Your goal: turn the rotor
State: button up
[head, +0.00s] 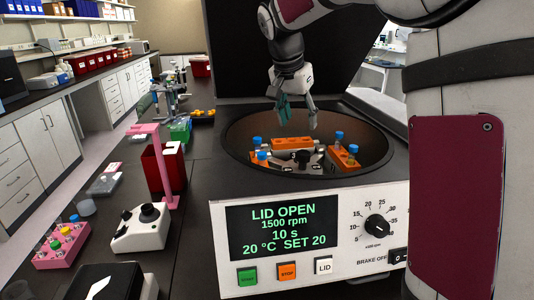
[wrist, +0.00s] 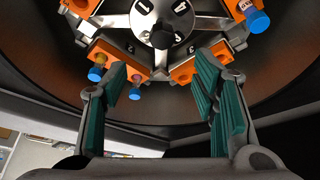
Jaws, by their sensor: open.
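The rotor (head: 303,163) sits in the round bowl of the open centrifuge, with a grey hub and orange buckets holding blue-capped tubes. In the wrist view the rotor hub (wrist: 160,22) shows at the top, with numbers on its face and a dark knob at its centre. My gripper (head: 299,122) hangs over the bowl, open and empty, its teal-padded fingers pointing down. In the wrist view my gripper (wrist: 165,90) has its fingers wide apart, near two orange buckets (wrist: 118,62). Whether a finger touches a bucket I cannot tell.
The centrifuge panel (head: 310,240) reads LID OPEN, 1500 rpm, 10 s. The dark lid (head: 235,50) stands raised behind the bowl. On the bench to the left are a pink stand (head: 160,165), a white device (head: 141,228) and a pink tube rack (head: 62,245). The bowl rim surrounds my fingers.

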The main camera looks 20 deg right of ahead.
aim_at(304, 153)
jog(key=x, duration=0.7)
jog(key=p+x, duration=0.1)
jog(key=x, duration=0.6)
jog(key=shift+w, duration=0.2)
grip_shut()
